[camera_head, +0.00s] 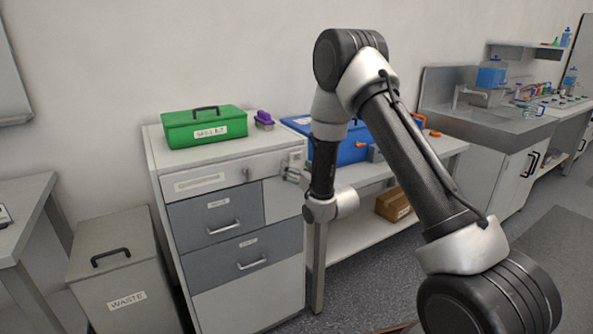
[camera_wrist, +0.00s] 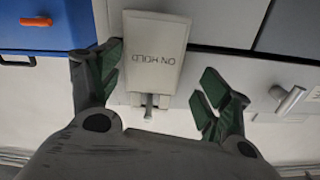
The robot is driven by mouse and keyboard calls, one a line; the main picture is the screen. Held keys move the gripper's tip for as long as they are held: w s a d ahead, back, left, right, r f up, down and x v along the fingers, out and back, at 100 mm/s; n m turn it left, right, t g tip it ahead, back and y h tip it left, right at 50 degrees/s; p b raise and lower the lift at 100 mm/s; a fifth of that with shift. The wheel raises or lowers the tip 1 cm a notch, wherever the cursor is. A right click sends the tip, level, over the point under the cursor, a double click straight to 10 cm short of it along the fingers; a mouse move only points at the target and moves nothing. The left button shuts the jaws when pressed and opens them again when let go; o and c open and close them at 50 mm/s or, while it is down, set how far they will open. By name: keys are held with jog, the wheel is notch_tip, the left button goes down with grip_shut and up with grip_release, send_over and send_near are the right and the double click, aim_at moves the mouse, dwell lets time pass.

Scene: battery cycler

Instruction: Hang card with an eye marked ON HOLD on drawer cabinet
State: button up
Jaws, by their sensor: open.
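The white card marked ON HOLD (camera_wrist: 158,45) shows upside down in the wrist view, against the pale front of the drawer cabinet. A short grey peg (camera_wrist: 149,103) shows at the card's eye end, and the card seems to hang on it. My gripper (camera_wrist: 160,78) is open, with one green-padded finger on each side of the card and gaps between. In the head view the drawer cabinet (camera_head: 247,296) stands left of my arm. My gripper (camera_head: 293,174) is at its upper right front, near the small pale card (camera_head: 297,158). Whether the peg passes through the eye is unclear.
A second metal peg or knob (camera_wrist: 290,100) sticks out to the right in the wrist view. A green box (camera_head: 205,128) and a purple-topped item stand on the cabinet. A blue box (camera_head: 350,150) is on the bench at right. A waste bin (camera_head: 125,285) stands at left.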

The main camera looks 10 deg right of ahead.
jog(key=v, duration=1.1)
jog(key=s+d+f+g+h, duration=0.1)
jog(key=s+f+g, duration=0.15)
jog(key=f, duration=0.35)
jog(key=s+f+g+h, duration=0.1)
jog(key=f+g, duration=0.2)
jog(key=f, duration=0.2)
jog(key=s+d+f+g+h, duration=0.2)
jog(key=s+d+f+g, duration=0.2)
jog(key=s+g, duration=0.3)
jog(key=s+d+r, duration=0.2)
jog(key=s+r, duration=0.6)
jog(key=r, duration=0.3)
jog(key=s+d+r+h, duration=0.1)
jog(key=s+d+r, duration=0.2)
jog(key=s+r, duration=0.5)
jog(key=s+d+r+m, duration=0.1)
jog(key=s+d+r, duration=0.2)
jog(key=s+r, duration=0.5)
notch_tip(320, 180, up, 6)
jog(key=shift+s+r+h, duration=0.15)
jog(key=shift+s+h, duration=0.15)
jog(key=shift+g, duration=0.25)
